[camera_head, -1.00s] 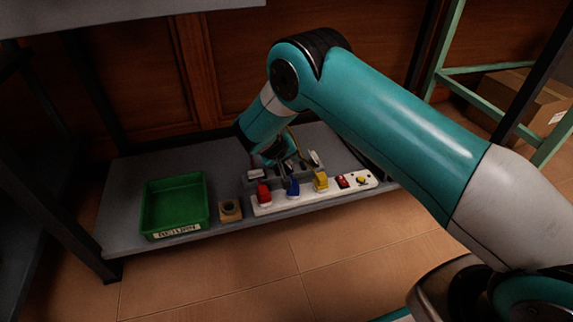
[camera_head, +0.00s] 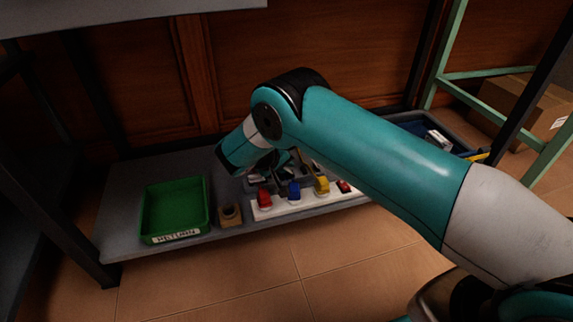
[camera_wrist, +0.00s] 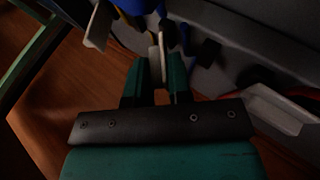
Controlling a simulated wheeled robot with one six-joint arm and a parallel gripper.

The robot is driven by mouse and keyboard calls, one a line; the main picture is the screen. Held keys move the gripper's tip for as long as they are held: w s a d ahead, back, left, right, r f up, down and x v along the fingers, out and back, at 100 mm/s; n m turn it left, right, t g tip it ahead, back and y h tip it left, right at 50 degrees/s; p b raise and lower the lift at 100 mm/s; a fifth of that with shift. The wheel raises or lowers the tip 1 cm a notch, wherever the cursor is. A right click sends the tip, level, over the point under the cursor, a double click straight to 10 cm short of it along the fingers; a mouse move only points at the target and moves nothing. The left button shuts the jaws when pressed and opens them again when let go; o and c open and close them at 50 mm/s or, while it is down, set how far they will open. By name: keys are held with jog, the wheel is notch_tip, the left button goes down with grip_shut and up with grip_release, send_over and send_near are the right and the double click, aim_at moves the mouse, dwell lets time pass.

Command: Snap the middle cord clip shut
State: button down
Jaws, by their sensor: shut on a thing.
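The grey cord-clip base (camera_head: 252,187) lies on the low shelf behind the plugs, largely hidden by my arm in the head view. In the wrist view my gripper (camera_wrist: 155,72) is shut on a pale upright piece (camera_wrist: 154,58), which looks like the lid of the middle cord clip. Another pale lid (camera_wrist: 98,27) stands up to its left, apart from my fingers. Whether the middle clip's latch is engaged cannot be seen. In the head view my fingertips are hidden behind the forearm and plugs.
A white power strip (camera_head: 290,208) holds red (camera_head: 265,199), blue (camera_head: 294,191) and yellow (camera_head: 321,186) plugs in front of the base. A wooden block (camera_head: 229,214) and a green tray (camera_head: 158,239) stand left. A cardboard box (camera_head: 530,105) is at right.

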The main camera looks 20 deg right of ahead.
jog(key=shift+w+a+f+h+b, duration=0.15)
jog(key=shift+f+h+b, duration=0.25)
jog(key=shift+h+b, duration=0.45)
jog(key=shift+r+h+b, duration=0.25)
jog(key=shift+r+b, duration=0.05)
jog(key=c, duration=1.1)
grip_release()
jog(key=shift+a, duration=0.15)
jog(key=p+v, duration=0.4)
jog(key=v, duration=0.4)
jog(key=p+v, duration=0.4)
jog(key=v, duration=0.5)
jog(key=shift+s+r, duration=0.15)
jog(key=shift+s, duration=0.15)
